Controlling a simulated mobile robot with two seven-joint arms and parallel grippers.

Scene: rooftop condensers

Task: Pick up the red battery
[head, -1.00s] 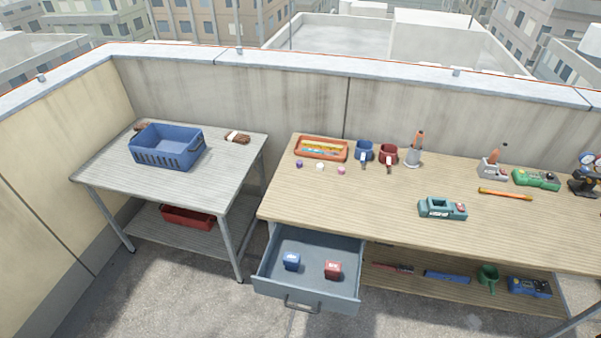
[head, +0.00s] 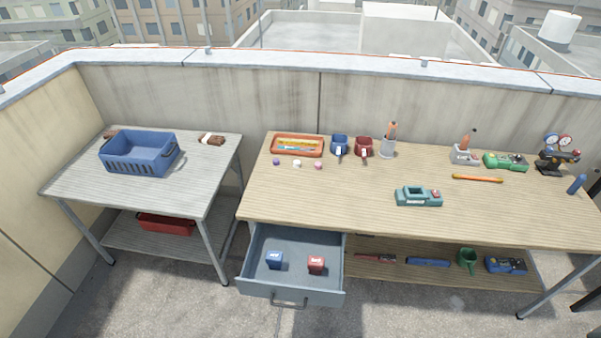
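The red battery (head: 316,265) is a small block in the right half of an open grey drawer (head: 290,296) under the wooden workbench (head: 330,195). A blue battery (head: 274,260) of similar size sits to its left in the same drawer, apart from it. Both rest on the drawer floor. Neither of my grippers shows in the head view.
A blue basket (head: 140,153) stands on the grey table (head: 80,180) at left. The bench holds an orange tray (head: 298,146), blue and red mugs, a teal charger-like device (head: 418,196) and a gauge set (head: 558,152). Concrete floor in front is clear.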

